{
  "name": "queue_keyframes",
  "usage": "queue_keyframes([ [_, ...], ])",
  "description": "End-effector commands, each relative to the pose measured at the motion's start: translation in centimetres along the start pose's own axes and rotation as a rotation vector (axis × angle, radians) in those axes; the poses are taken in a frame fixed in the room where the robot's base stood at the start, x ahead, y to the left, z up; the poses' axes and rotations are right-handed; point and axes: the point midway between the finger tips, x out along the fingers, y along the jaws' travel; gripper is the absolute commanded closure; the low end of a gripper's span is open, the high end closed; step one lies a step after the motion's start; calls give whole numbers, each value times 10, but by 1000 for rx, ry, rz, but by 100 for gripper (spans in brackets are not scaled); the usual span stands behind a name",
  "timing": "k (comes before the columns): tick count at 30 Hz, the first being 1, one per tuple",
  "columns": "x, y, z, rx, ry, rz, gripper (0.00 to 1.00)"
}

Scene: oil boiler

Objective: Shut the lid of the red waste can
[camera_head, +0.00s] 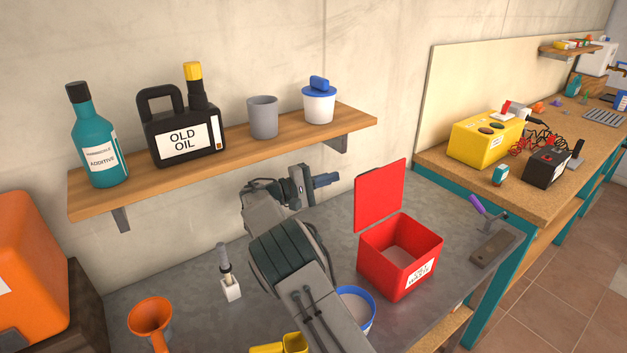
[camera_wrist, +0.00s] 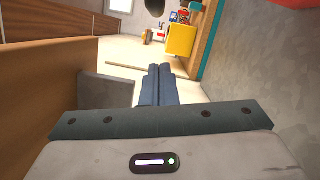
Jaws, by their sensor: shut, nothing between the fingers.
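The red waste can (camera_head: 398,262) stands on the grey bench top, with a white label on its front. Its red lid (camera_head: 380,196) is open and stands upright at the can's back left side. The inside of the can shows from above. My gripper (camera_head: 326,180) is in the air to the left of the lid, beneath the shelf, pointing right toward the lid and apart from it. In the wrist view its two fingers (camera_wrist: 160,82) are together with nothing between them. I cannot make out the can or lid for sure in the wrist view.
A wooden shelf (camera_head: 350,118) above holds an additive bottle (camera_head: 98,140), an old oil jug (camera_head: 186,135), a grey cup (camera_head: 263,118) and a blue-lidded cup (camera_head: 318,104). A white-and-blue tub (camera_head: 358,307) stands left of the can. An orange funnel (camera_head: 150,315) stands at front left.

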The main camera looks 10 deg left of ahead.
Motion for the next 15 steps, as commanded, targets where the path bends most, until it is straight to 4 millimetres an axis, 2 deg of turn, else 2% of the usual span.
queue_keyframes([
  [3, 28, 2, 2, -1, -3, -2, 100],
  [5, 24, 2, 8, -1, 1, -1, 100],
  [15, 31, 1, 34, 0, 1, -1, 100],
])
